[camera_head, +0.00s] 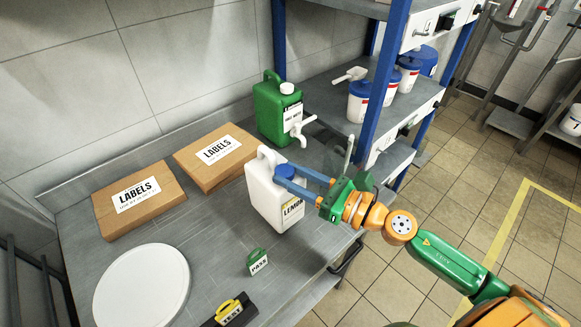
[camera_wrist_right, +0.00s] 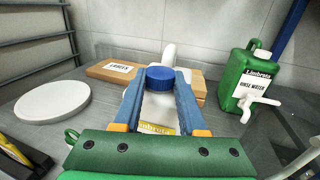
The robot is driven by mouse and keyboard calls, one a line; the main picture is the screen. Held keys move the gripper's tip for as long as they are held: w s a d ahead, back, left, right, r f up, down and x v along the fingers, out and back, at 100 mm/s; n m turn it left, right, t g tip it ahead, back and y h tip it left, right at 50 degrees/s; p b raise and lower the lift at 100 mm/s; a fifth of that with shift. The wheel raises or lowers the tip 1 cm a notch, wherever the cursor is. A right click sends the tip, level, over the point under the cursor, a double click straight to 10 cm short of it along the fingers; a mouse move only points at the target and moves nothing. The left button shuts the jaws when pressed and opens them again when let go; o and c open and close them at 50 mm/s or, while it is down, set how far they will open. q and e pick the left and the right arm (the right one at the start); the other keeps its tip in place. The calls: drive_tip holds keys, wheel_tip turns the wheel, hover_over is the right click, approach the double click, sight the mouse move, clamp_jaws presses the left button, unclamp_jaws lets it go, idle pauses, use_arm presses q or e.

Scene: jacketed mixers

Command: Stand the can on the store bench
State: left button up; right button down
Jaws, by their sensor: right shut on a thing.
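The can is a white jerrycan (camera_head: 262,200) with a blue cap and a label reading "LEMON". It is upright over the right part of the grey bench (camera_head: 215,235); I cannot tell whether its base touches the top. My right gripper (camera_head: 283,178) comes from the right, its two blue fingers shut on the can near its top, just by the cap. My left gripper is not in view.
Two cardboard LABELS boxes (camera_head: 138,200) (camera_head: 215,156) lie along the wall. A green rinse-water can (camera_head: 275,112) with a white tap stands behind the white can. A white round disc (camera_head: 142,287), a green PASS sign (camera_head: 257,262) and a yellow-black TEST item (camera_head: 230,311) are nearer. Blue-lidded tubs (camera_head: 360,102) stand on a shelf.

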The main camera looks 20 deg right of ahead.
wheel_tip(320, 180, down, 2)
drive_tip(key=shift+f+b, duration=0.1)
drive_tip(key=shift+b, duration=0.2)
drive_tip(key=shift+c, duration=2.3)
unclamp_jaws()
drive_tip(key=shift+s+f, duration=0.1)
drive_tip(key=shift+s+a, duration=0.1)
drive_tip(key=shift+s, duration=0.05)
drive_tip(key=shift+s+d+f+b, duration=0.15)
drive_tip(key=shift+s+d+b, duration=0.05)
drive_tip(key=shift+d+b, duration=0.1)
drive_tip(key=b+v, duration=0.4)
drive_tip(key=v, duration=0.7)
drive_tip(key=shift+s+r, duration=0.15)
drive_tip(key=shift+r, duration=0.15)
